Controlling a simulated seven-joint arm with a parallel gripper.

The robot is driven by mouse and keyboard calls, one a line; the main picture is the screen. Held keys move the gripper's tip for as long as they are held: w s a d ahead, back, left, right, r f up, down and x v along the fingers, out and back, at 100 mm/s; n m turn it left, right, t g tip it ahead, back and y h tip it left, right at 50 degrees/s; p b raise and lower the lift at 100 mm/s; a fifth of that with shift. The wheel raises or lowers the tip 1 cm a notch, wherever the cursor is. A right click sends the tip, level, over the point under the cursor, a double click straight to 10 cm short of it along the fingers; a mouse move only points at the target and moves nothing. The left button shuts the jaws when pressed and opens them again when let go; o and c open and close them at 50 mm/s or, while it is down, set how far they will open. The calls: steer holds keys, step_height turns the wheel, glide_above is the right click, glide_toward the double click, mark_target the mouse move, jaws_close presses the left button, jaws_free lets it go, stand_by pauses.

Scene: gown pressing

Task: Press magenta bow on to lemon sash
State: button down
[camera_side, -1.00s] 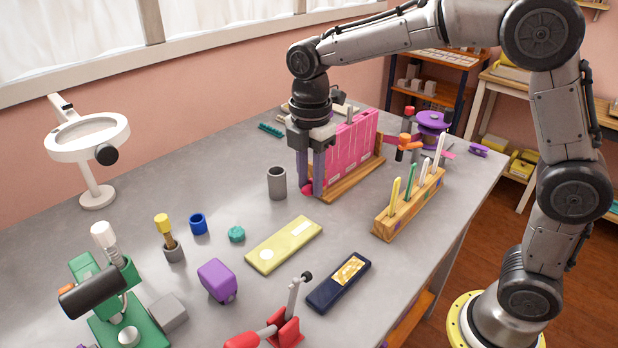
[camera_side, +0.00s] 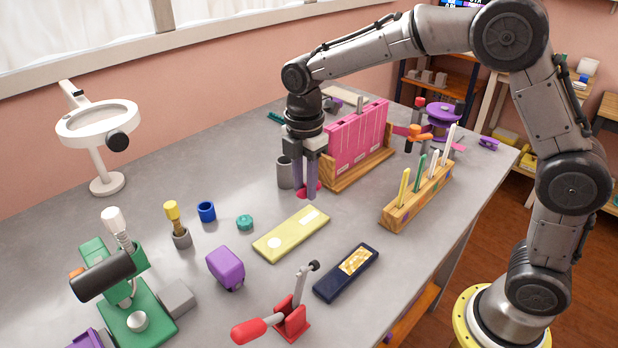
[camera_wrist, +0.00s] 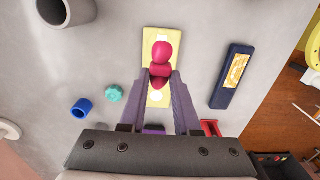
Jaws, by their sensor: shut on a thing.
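My gripper (camera_side: 306,192) is shut on the magenta bow (camera_wrist: 161,55) and holds it above the table. In the wrist view the bow sits between the fingertips and covers part of the lemon sash behind it. In the side view only bits of the bow show around the fingers. The lemon sash (camera_side: 292,233), a flat pale yellow bar, lies on the table in front of the gripper, with a round white patch near one end and a pale oblong patch near the other. It also shows in the wrist view (camera_wrist: 150,38).
A grey cup (camera_side: 285,173) stands just left of the gripper, and a pink panel rack (camera_side: 357,140) behind right. A dark blue bar (camera_side: 346,273) lies right of the sash. A red lever clamp (camera_side: 291,318), purple block (camera_side: 225,266) and teal knob (camera_side: 244,222) surround it.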

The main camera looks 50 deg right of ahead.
mark_target(306, 220)
steer(key=shift+f, duration=0.1)
steer(key=shift+f, duration=2.8)
steer(key=shift+f, duration=0.75)
steer(key=shift+s+r, duration=0.1)
steer(key=c, duration=0.5)
jaws_free()
steer(key=shift+c, duration=0.2)
steer(key=shift+r, duration=0.1)
